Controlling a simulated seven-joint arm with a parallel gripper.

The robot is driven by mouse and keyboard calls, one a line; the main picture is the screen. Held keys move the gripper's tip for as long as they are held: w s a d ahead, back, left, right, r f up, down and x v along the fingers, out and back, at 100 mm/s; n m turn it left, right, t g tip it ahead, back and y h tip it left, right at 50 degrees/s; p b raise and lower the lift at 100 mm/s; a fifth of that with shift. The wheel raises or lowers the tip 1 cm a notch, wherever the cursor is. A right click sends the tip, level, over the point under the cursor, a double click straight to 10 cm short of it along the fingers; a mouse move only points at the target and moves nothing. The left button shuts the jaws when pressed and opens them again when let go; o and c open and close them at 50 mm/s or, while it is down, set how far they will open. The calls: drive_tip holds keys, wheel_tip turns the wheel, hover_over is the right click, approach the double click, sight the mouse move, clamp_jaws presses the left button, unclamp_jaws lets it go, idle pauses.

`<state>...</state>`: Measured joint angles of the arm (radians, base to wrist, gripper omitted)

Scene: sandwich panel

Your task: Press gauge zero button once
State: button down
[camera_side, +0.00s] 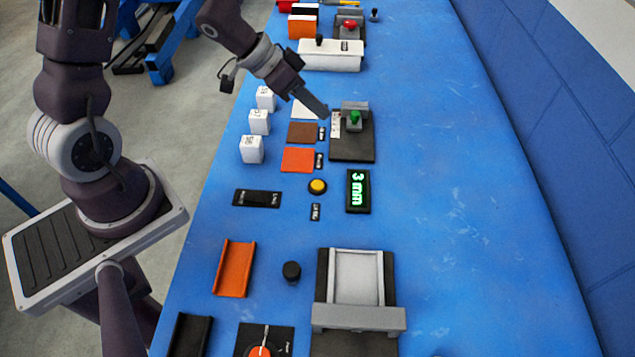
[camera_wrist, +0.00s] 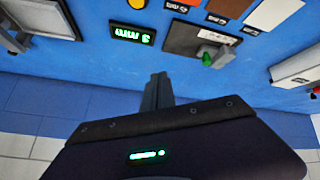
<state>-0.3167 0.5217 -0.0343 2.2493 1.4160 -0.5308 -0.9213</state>
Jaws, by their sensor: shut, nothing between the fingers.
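A green button (camera_side: 355,119) sits on a grey bracket over a dark plate (camera_side: 352,152); it also shows in the wrist view (camera_wrist: 207,59). A black display (camera_side: 358,191) reads "3 mm" in green and shows in the wrist view (camera_wrist: 132,35). A round yellow button (camera_side: 317,186) is left of the display; its edge shows in the wrist view (camera_wrist: 137,3). Which button is the gauge zero is not clear; the labels are too small to read. My gripper (camera_side: 325,115) is shut and empty, its tip just left of the green button's fixture. It also shows in the wrist view (camera_wrist: 158,80).
Several white blocks (camera_side: 252,149) stand left of orange (camera_side: 298,160), brown and white squares. A grey-framed fixture (camera_side: 360,318) is at the front. A white box (camera_side: 331,55) and a red-button device (camera_side: 350,25) are farther back. The right side of the blue table (camera_side: 470,190) is clear.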

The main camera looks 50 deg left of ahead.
sight(313, 183)
drive_tip(key=s+d+f+g+h, duration=0.2)
drive_tip(key=s+d+f+h, duration=0.1)
drive_tip(key=s, duration=0.1)
drive_tip(key=shift+d+f, duration=0.25)
drive_tip(key=shift+f, duration=0.15)
drive_tip(key=shift+f, duration=0.1)
drive_tip(key=shift+f, duration=4.3)
drive_tip(key=shift+f, duration=0.15)
drive_tip(key=shift+f, duration=0.3)
drive_tip(key=shift+f, duration=0.4)
drive_tip(key=shift+r, duration=0.85)
